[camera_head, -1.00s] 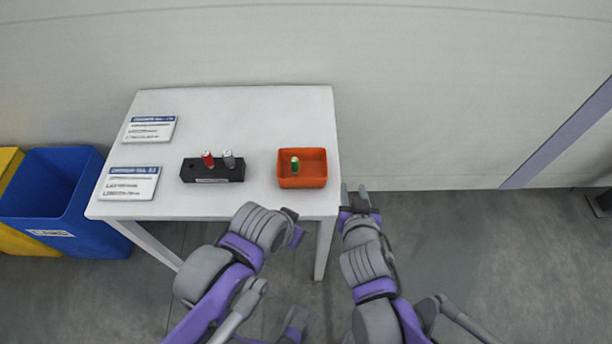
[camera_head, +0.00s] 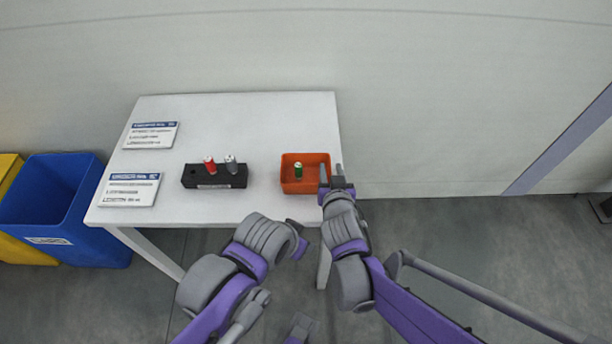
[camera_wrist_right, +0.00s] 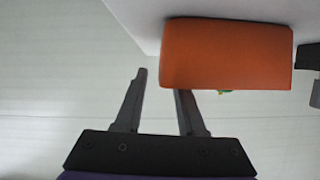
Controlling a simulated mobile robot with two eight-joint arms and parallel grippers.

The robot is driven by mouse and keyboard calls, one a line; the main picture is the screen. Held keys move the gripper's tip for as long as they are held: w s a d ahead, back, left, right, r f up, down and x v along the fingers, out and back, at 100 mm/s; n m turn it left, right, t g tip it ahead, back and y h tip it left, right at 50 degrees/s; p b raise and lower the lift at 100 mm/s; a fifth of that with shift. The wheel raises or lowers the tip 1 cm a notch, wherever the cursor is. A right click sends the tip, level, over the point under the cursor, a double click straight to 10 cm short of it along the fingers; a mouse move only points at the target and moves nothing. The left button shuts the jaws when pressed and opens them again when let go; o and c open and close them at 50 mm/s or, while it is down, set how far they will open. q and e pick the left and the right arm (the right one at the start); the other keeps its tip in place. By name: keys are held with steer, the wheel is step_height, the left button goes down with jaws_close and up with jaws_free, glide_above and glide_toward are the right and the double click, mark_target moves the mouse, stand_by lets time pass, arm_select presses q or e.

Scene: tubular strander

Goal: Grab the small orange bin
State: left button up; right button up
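The small orange bin (camera_head: 290,186) sits near the right end of the white table (camera_head: 255,120), with a green cylinder (camera_head: 298,171) inside it. My right gripper (camera_head: 331,170) is at the bin's right side, its two fingers spread and empty. In the right wrist view the bin (camera_wrist_right: 226,55) shows just beyond the open fingers (camera_wrist_right: 160,95); one finger is close to its wall, and I cannot tell whether they touch. My left gripper (camera_head: 300,240) is below the table's front edge, mostly hidden behind its own wrist.
A black holder (camera_head: 213,178) with a red cylinder (camera_head: 209,164) and a grey cylinder (camera_head: 231,164) stands left of the bin. Two printed signs (camera_head: 129,190) lie at the table's left. Blue (camera_head: 62,220) and yellow bins stand on the floor at left. The wall is behind.

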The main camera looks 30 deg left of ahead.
steer(key=shift+w+a+f, duration=0.2)
steer(key=shift+w+a, duration=0.05)
steer(key=shift+w, duration=0.15)
jaws_close()
stand_by(1.2)
